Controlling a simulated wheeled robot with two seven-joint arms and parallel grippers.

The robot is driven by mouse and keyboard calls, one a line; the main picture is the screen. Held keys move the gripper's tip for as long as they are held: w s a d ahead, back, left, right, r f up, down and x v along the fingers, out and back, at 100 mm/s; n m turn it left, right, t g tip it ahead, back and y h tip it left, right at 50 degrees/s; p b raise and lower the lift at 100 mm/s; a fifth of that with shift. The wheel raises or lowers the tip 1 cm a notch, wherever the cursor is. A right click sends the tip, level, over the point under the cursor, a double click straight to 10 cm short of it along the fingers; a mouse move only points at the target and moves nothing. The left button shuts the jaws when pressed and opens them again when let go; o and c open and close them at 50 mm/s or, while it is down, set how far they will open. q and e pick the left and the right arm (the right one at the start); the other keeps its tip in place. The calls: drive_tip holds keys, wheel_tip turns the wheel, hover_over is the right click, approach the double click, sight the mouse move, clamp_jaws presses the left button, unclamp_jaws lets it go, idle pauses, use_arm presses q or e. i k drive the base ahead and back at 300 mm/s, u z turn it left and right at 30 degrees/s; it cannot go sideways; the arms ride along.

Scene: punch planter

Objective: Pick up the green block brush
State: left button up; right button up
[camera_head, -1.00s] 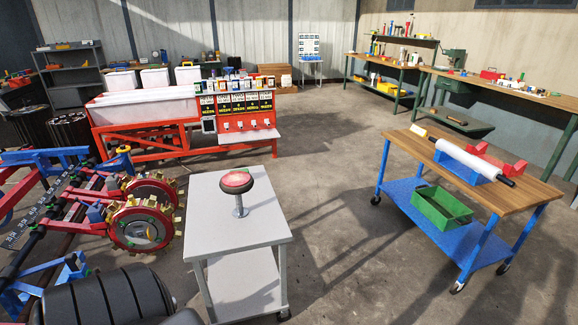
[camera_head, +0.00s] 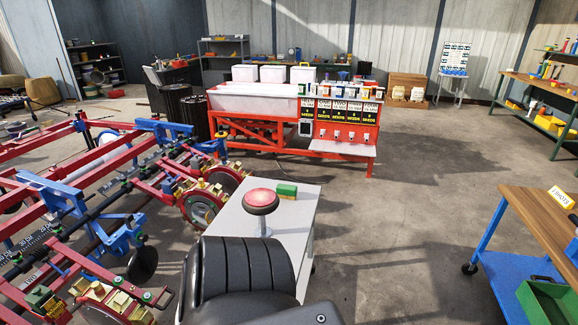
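A small green block (camera_head: 287,189) with a tan lower part, which looks like the block brush, sits on the far right part of the light grey cart's top (camera_head: 300,211). It is just behind and right of a round red-topped, dark-rimmed piece on a short metal post (camera_head: 261,200). Neither of my grippers shows in the head view. A black ribbed shape in front hides the near part of the cart.
A red and blue planter frame with wheels (camera_head: 150,200) fills the left. A red seed stand (camera_head: 341,122) stands behind the cart. A wooden-topped blue cart (camera_head: 550,220) with a green bin (camera_head: 547,303) is at right. Open floor lies between the carts.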

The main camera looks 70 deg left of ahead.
sight(289, 193)
drive_tip(key=u, duration=0.6)
drive_tip(key=i, duration=0.9)
drive_tip(key=u, duration=1.25)
drive_tip(key=i, duration=0.45)
drive_tip(key=u, duration=0.4)
